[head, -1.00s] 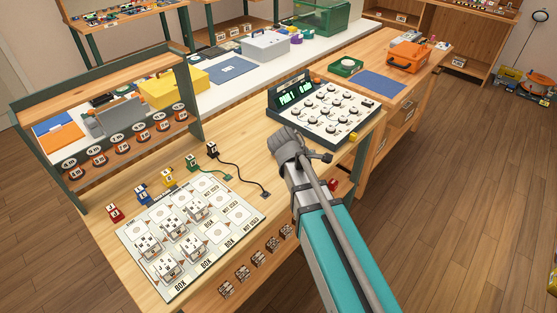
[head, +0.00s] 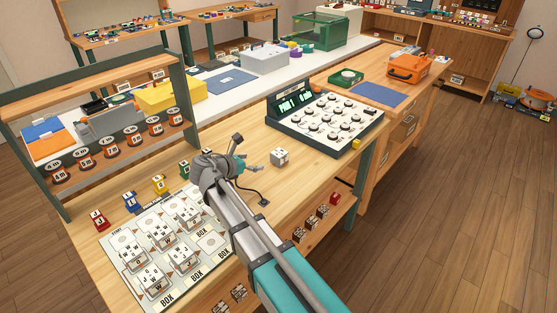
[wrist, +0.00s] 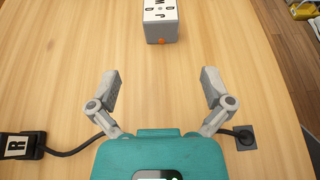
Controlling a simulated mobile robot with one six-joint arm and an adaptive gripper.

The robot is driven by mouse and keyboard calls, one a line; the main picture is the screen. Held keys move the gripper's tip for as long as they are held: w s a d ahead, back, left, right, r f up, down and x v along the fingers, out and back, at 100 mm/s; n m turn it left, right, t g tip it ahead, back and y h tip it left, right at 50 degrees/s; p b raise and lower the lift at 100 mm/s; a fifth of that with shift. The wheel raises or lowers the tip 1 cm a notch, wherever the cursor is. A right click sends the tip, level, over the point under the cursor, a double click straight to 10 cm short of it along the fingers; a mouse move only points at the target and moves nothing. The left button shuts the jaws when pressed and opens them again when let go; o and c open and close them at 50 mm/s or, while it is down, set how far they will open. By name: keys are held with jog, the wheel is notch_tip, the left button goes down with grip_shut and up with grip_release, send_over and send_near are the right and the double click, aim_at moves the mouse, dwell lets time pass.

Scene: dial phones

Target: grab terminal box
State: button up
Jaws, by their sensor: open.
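A small terminal box (head: 279,157), grey with a white lettered top, stands alone on the wooden bench. It also shows at the top edge of the wrist view (wrist: 160,24), with an orange spot on its near face and its far part cut off. My gripper (head: 250,167) is just left of it in the head view. In the wrist view my gripper (wrist: 160,82) has its fingers spread wide and empty, with the box ahead of the gap and untouched. Several similar boxes stand on the white printed sheet (head: 136,280).
A dial panel (head: 320,116) stands behind the box to the right. Coloured lettered plugs, such as a red one (head: 98,219), line the sheet. A black plug (wrist: 22,146) with a cable lies left in the wrist view. Bare wood surrounds the box.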

aim_at(274, 159)
jog(key=b+x, duration=0.3)
jog(key=x, duration=0.4)
jog(key=shift+w+d+f, duration=0.2)
jog(key=shift+f, duration=0.1)
jog(key=shift+w+d, duration=0.35)
jog(key=shift+f, duration=0.15)
jog(key=b+x, duration=0.2)
jog(key=x, duration=0.2)
jog(key=shift+w+f, duration=0.1)
jog(key=shift+f, duration=0.1)
jog(key=shift+w+d, duration=0.3)
jog(key=shift+d, duration=0.05)
